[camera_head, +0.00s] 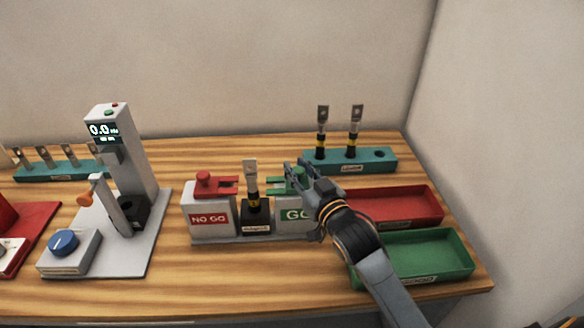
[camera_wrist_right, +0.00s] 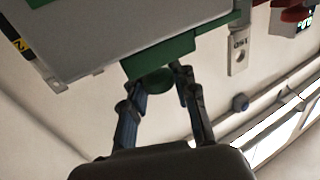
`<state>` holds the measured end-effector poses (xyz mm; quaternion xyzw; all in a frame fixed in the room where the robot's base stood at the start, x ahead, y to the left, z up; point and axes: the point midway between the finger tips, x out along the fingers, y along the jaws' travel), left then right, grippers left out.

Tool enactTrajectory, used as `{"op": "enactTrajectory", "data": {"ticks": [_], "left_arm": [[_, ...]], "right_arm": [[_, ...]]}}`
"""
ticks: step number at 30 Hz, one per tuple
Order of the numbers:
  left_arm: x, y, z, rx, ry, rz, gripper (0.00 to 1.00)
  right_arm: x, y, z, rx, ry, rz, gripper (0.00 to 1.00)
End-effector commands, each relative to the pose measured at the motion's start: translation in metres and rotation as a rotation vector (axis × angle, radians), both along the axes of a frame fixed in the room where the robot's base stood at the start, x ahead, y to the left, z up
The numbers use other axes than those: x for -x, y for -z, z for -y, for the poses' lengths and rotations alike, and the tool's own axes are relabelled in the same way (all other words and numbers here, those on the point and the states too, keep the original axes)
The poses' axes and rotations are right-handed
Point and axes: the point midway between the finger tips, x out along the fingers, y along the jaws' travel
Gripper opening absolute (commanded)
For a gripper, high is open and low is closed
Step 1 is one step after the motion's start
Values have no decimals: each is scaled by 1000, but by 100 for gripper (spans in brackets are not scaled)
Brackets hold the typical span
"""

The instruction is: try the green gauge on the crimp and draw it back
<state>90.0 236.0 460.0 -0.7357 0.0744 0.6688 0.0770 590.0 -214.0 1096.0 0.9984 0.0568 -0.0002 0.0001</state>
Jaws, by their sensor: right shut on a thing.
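The crimp is a metal lug (camera_head: 251,172) with a black and yellow sleeve, upright in a black holder (camera_head: 256,224) between two grey blocks. The green gauge (camera_head: 276,183) lies on top of the right block, marked GO, its flat end toward the crimp. In the head view a small gap seems to show between them. My right gripper (camera_head: 297,170) is shut on the gauge's round green knob, seen between the fingers in the right wrist view (camera_wrist_right: 160,82). The lug also shows there (camera_wrist_right: 240,48). The fingers partly hide the gauge in the head view. My left gripper is not in view.
A red gauge (camera_head: 213,184) sits on the NO GO block (camera_head: 209,217). A tester with a display (camera_head: 105,130) stands left. A teal rack (camera_head: 364,163) with two lugs stands behind. A red tray (camera_head: 427,222) and green tray (camera_head: 440,278) lie right, near my right arm.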

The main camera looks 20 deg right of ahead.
Motion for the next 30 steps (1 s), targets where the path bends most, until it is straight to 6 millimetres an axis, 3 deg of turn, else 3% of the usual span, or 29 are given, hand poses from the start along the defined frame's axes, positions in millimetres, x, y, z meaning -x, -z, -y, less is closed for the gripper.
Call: {"op": "enactTrajectory", "data": {"ticks": [1, 2, 3, 20, 25, 30], "left_arm": [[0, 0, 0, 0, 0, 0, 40], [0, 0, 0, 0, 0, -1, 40], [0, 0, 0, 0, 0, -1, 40], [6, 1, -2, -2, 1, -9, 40], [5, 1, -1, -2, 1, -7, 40], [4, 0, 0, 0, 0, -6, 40]], "right_arm": [[0, 2, 1, 5, 3, -6, 0], [0, 2, 1, 5, 3, -6, 33], [0, 2, 1, 5, 3, -6, 39], [2, 1, 0, 3, 1, -2, 39], [21, 2, 3, 4, 2, -5, 39], [59, 2, 7, 4, 2, -6, 39]]}}
